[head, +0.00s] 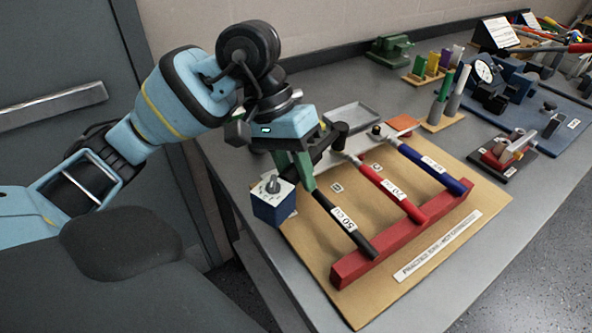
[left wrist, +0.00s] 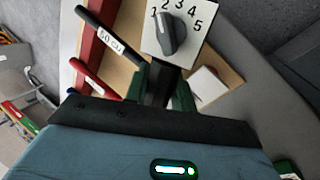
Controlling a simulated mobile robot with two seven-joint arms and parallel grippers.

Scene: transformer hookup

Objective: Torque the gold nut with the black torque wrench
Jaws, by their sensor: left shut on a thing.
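The fingers hide the wrench's head end. I cannot make out the gold nut. A box with a numbered dial (head: 273,201) stands just left of the fingers. My right gripper is not in view.
A red wrench (head: 385,188) and a blue wrench (head: 435,167) lie beside the black one. A grey tray (head: 351,116) and an orange tile (head: 403,122) are behind. Fixtures crowd the back right. The board's left edge (head: 312,268) is near the bench edge.

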